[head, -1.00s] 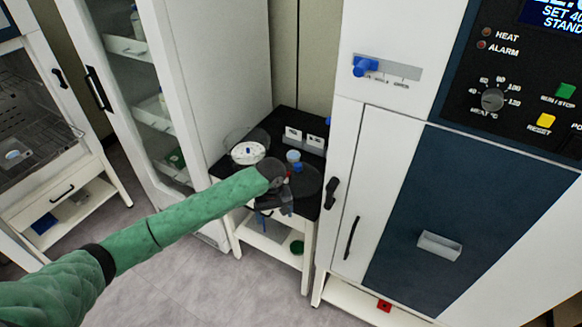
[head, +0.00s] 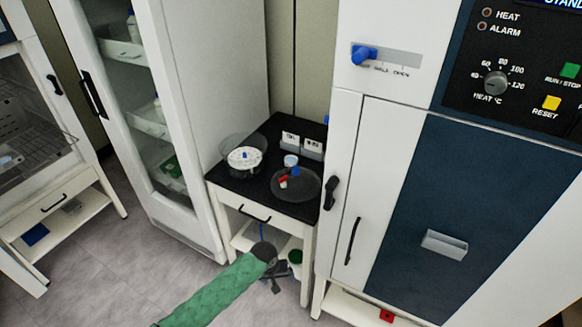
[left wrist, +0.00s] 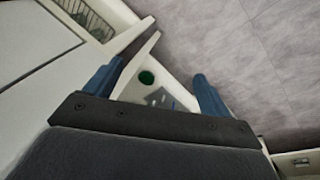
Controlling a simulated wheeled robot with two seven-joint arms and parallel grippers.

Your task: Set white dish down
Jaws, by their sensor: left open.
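A round white dish (head: 245,158) with a blue knob stands on the black top of the small side table (head: 262,203), inside or on a clear round dish (head: 228,146). My left gripper (head: 276,283) is in front of and below the tabletop, apart from the dish. In the left wrist view my left gripper (left wrist: 158,88) has its two blue fingers spread with nothing between them. The white dish does not show in the left wrist view. My right gripper is not in view.
A dark round plate (head: 296,187) with small red and blue items, a small cup (head: 291,160) and white label holders (head: 301,143) share the tabletop. A tall cabinet (head: 125,120) stands left, the dryer (head: 410,200) right. Floor in front is free.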

